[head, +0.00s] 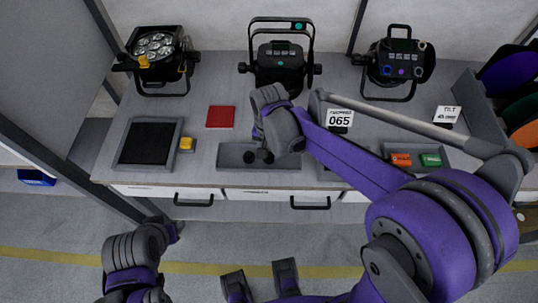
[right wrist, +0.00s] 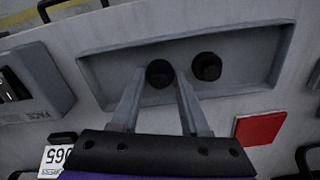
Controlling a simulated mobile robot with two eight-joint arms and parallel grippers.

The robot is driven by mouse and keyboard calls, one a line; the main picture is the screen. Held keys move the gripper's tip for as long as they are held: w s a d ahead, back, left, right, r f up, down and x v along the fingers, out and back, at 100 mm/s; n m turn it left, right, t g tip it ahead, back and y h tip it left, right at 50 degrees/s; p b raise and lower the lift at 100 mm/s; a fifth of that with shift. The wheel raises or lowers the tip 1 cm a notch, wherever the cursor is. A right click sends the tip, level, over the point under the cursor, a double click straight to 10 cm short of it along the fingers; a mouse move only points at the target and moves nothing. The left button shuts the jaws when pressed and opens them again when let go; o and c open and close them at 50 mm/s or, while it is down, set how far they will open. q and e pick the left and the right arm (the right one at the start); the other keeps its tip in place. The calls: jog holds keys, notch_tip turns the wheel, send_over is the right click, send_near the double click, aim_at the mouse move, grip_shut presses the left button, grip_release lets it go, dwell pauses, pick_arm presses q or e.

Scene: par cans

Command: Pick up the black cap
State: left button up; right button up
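Two round black caps lie in a shallow grey tray (right wrist: 110,75) on the bench. In the right wrist view one black cap (right wrist: 159,73) shows between the fingertips of my right gripper (right wrist: 160,80). The fingers are apart, with a gap visible on at least one side of the cap; I cannot tell its depth relative to the tips. The other black cap (right wrist: 207,66) lies just outside the right finger. In the head view the caps (head: 250,157) show below my right wrist, which hides the fingers. My left wrist is low at the left; its fingers cannot be made out.
Several stage lights (head: 280,62) stand along the back.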

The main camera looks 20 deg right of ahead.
grip_shut()
